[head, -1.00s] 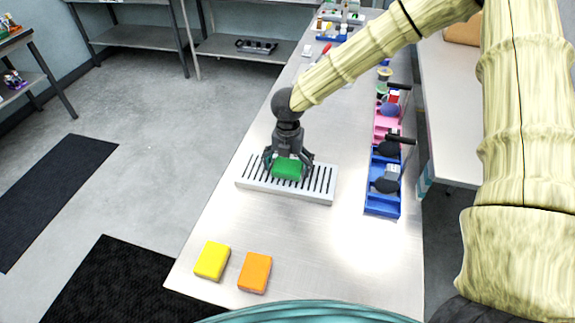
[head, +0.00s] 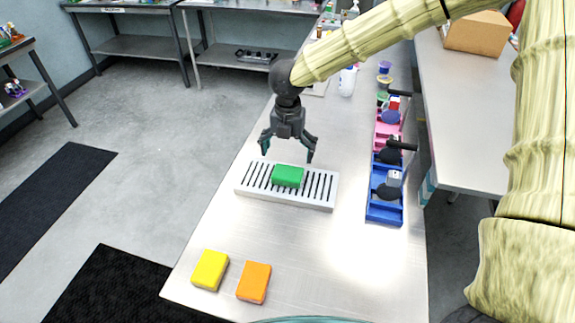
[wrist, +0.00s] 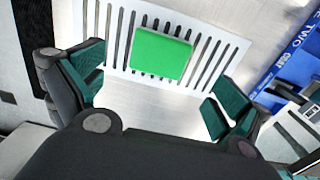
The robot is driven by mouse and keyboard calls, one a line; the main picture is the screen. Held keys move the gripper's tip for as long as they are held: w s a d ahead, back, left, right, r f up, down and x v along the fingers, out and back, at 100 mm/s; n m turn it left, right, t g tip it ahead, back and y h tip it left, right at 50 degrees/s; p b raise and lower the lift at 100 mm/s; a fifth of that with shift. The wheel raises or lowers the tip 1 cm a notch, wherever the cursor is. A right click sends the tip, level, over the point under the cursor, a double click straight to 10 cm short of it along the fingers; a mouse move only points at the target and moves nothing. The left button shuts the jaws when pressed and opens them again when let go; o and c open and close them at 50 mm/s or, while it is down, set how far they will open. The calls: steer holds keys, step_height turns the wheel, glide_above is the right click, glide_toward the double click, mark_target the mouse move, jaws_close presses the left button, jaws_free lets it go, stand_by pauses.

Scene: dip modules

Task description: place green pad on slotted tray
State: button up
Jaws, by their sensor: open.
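The green pad (head: 287,176) lies flat on the slotted tray (head: 322,189), near its middle, across the dark slots. In the wrist view the green pad (wrist: 160,54) also rests on the slotted tray (wrist: 229,48), with slots showing on both sides of it. My gripper (head: 287,157) is open and empty, above and behind the pad in the head view. In the wrist view its two spread fingers (wrist: 157,95) are apart from the pad.
A yellow pad (head: 210,270) and an orange pad (head: 254,282) lie at the table's near end. A blue bin (head: 384,212) and a pink bin (head: 387,131) holding items stand along the right side. The metal table (head: 300,238) is clear between tray and near pads.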

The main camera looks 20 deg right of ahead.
steer(key=shift+r+b, duration=0.3)
steer(key=shift+r, duration=1.65)
